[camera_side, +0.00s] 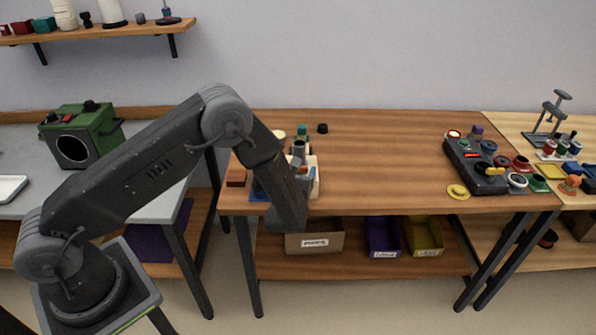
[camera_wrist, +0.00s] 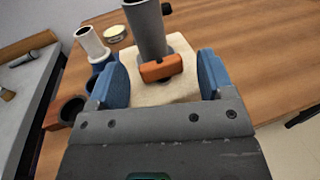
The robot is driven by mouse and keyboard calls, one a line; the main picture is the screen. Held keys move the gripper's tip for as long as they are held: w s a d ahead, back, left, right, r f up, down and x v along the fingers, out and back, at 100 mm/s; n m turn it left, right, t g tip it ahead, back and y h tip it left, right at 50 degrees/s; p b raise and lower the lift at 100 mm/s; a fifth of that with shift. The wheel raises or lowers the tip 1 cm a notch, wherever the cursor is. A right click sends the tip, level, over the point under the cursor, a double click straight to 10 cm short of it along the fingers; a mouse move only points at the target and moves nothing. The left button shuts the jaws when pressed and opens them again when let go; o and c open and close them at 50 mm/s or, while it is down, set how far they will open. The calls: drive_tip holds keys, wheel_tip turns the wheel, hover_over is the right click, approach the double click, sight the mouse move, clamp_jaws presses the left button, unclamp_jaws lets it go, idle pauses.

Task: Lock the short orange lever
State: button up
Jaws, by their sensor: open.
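The short orange lever (camera_wrist: 161,68) shows in the wrist view as a small orange block at the foot of an upright grey cylinder (camera_wrist: 148,28). Both sit on a cream base (camera_wrist: 180,91), whose edge also shows in the side view (camera_side: 315,178). My gripper (camera_wrist: 160,72) is open. Its two blue fingers stand to the left and right of the lever, with gaps on both sides. I cannot tell whether they are level with it in height. In the side view my forearm and wrist hide most of the fixture and the fingers.
Left of the base in the wrist view are a white hollow cylinder (camera_wrist: 91,42) and a dark round cup (camera_wrist: 72,108). A black control box (camera_side: 474,166) stands farther right on the wooden table (camera_side: 385,150). The table between is mostly clear.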

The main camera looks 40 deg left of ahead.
drive_tip(key=v, duration=1.3)
drive_tip(key=shift+d, duration=0.1)
drive_tip(key=a+r+n+g+y, duration=0.1)
drive_tip(key=a+n+g+y, duration=0.15)
drive_tip(key=n+g, duration=0.55)
drive_tip(key=a+r+n+g+y, duration=0.15)
drive_tip(key=a+n+g, duration=0.25)
drive_tip(key=n, duration=0.9)
drive_tip(key=w+d+r+n+h, duration=0.3)
drive_tip(key=w+r+n+h, duration=0.7)
drive_tip(key=n, duration=0.8)
drive_tip(key=x, duration=0.8)
drive_tip(key=a+x, duration=0.1)
drive_tip(key=x, duration=0.3)
drive_tip(key=shift+s+f, duration=0.3)
